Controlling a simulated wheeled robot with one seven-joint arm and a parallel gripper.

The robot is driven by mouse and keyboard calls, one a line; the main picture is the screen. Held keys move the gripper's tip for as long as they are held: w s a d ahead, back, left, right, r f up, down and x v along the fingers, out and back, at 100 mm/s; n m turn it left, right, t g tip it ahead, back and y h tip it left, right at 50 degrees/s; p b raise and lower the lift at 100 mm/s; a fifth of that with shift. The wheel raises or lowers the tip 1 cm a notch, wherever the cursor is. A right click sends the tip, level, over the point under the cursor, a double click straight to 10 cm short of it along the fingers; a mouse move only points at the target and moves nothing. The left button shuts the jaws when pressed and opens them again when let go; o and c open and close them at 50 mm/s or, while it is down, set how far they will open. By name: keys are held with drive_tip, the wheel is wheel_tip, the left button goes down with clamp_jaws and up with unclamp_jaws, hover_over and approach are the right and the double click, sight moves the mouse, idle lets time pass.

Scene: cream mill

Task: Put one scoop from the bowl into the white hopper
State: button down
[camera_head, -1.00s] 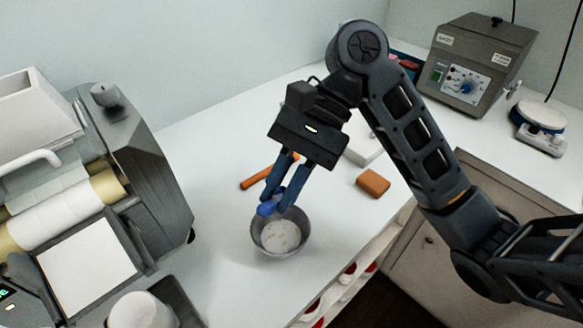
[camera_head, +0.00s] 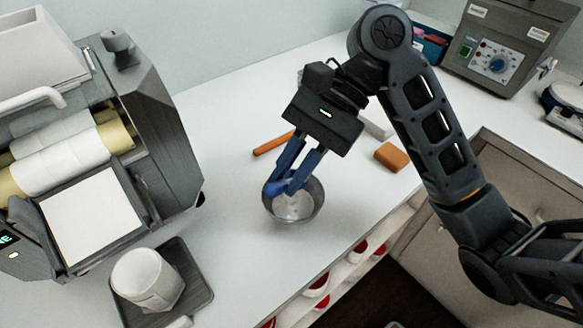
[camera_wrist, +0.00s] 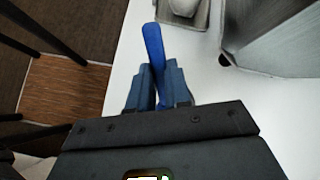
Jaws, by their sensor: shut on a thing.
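A grey metal bowl (camera_head: 313,210) with pale contents stands on the white counter. My gripper (camera_head: 283,188) points down over the bowl's back-left side. It is shut on a blue scoop (camera_head: 274,188). The scoop's blue part shows at the fingertips by the bowl rim; whether its end is inside the bowl is hidden. In the wrist view the blue scoop (camera_wrist: 152,42) sticks out past the two fingers (camera_wrist: 157,78). The white hopper (camera_head: 45,55) is on top of the grey mill at the far left, well away from the gripper.
The grey mill (camera_head: 160,140) with white rollers fills the left. A white cup (camera_head: 148,278) stands on a grey tray (camera_head: 195,275) in front of it. An orange stick (camera_head: 272,143) and orange block (camera_head: 391,156) lie behind the bowl. A control box (camera_head: 505,45) stands back right.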

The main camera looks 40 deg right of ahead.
drive_tip(key=shift+f+b, duration=1.7)
drive_tip(key=shift+f, duration=1)
wheel_tip(320, 180, up, 8)
drive_tip(key=p, duration=0.7)
drive_tip(key=shift+f+p, duration=0.15)
drive_tip(key=shift+p, duration=0.25)
